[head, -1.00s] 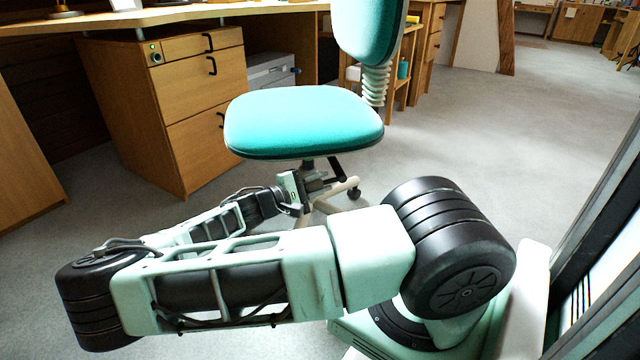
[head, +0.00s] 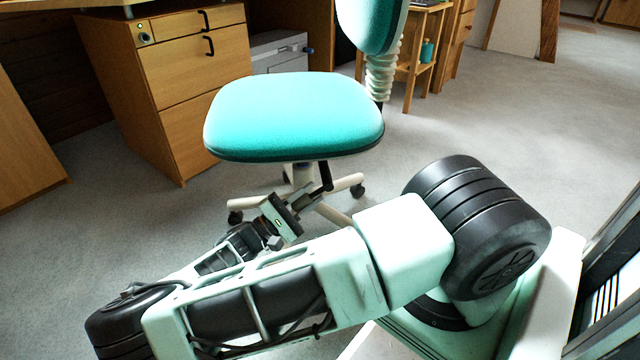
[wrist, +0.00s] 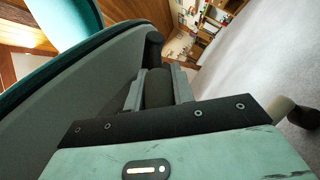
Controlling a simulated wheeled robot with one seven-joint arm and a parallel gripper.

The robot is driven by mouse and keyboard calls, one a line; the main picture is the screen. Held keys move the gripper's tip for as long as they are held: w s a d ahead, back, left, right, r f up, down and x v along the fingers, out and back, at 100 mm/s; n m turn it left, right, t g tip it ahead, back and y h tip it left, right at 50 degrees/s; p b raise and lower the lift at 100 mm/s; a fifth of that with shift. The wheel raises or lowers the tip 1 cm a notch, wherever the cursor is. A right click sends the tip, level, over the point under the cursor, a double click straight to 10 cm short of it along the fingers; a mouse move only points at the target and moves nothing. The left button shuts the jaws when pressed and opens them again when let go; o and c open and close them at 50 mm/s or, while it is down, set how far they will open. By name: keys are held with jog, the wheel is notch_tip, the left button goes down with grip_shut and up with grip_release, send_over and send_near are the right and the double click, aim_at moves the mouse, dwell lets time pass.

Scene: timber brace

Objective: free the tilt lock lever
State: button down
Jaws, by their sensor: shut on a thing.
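The office chair has a teal seat (head: 290,115) and pale legs. A black lever (head: 325,176) hangs below the right side of the seat. My gripper (head: 301,201) is under the seat's front edge, beside the lever. In the wrist view my gripper (wrist: 158,90) has its two grey fingers on either side of a dark, rounded lever end (wrist: 158,88) and is shut on it. The seat's grey underside (wrist: 85,95) fills the left of that view. The lever's far end and its pivot are hidden.
A wooden drawer cabinet (head: 165,95) stands left of the chair, with a grey box (head: 280,52) beside it. The ribbed backrest post (head: 380,75) rises at the seat's right rear. Chair casters (head: 236,217) sit on the carpet. Open floor (head: 480,110) lies to the right.

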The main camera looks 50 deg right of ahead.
jog(key=shift+s+d+f+n+h, duration=0.25)
jog(key=shift+n+h, duration=0.25)
jog(key=shift+h, duration=0.25)
jog(key=shift+s+d+f+n+h, duration=0.1)
jog(key=shift+d+f+n+h, duration=0.15)
jog(key=shift+n+h, duration=0.4)
jog(key=c, duration=1.2)
grip_release()
jog(key=b+v, duration=0.6)
jog(key=v, duration=0.2)
jog(key=b+v, duration=0.5)
jog(key=v, duration=0.4)
jog(key=shift+s+a+f+b, duration=0.15)
jog(key=shift+f+b, duration=0.15)
jog(key=shift+b, duration=0.05)
